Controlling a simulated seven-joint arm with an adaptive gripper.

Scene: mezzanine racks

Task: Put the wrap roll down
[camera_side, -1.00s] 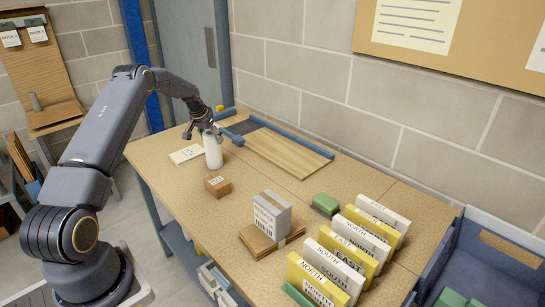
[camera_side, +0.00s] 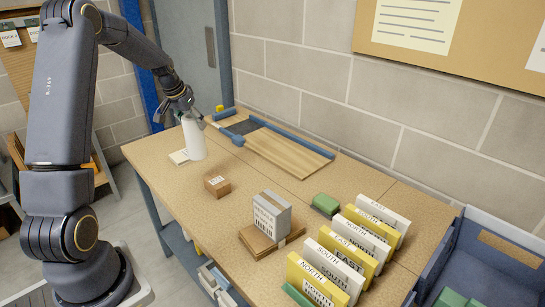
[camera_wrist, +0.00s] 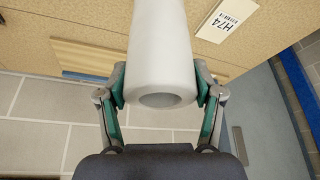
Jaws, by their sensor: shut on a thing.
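The wrap roll (camera_side: 193,138) is a white cylinder, slightly tilted, at the far left of the workbench. My gripper (camera_side: 188,116) is shut on its upper part. In the wrist view the roll (camera_wrist: 160,45) sits between both fingers of my gripper (camera_wrist: 160,88), its hollow end facing the camera. The roll seems to hang above the bench top, but the gap under its lower end is hard to judge. In the side view it partly hides a white label card (camera_side: 178,157), which also shows in the wrist view with "H74" on it (camera_wrist: 226,17).
A small brown box (camera_side: 217,186) stands nearer on the bench (camera_side: 195,205). A grey box (camera_side: 271,213) rests on flat cardboard (camera_side: 257,241). A wooden board with blue rails (camera_side: 290,153) lies behind. Yellow and white signs (camera_side: 345,262) stand at right, beside a blue bin (camera_side: 505,262).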

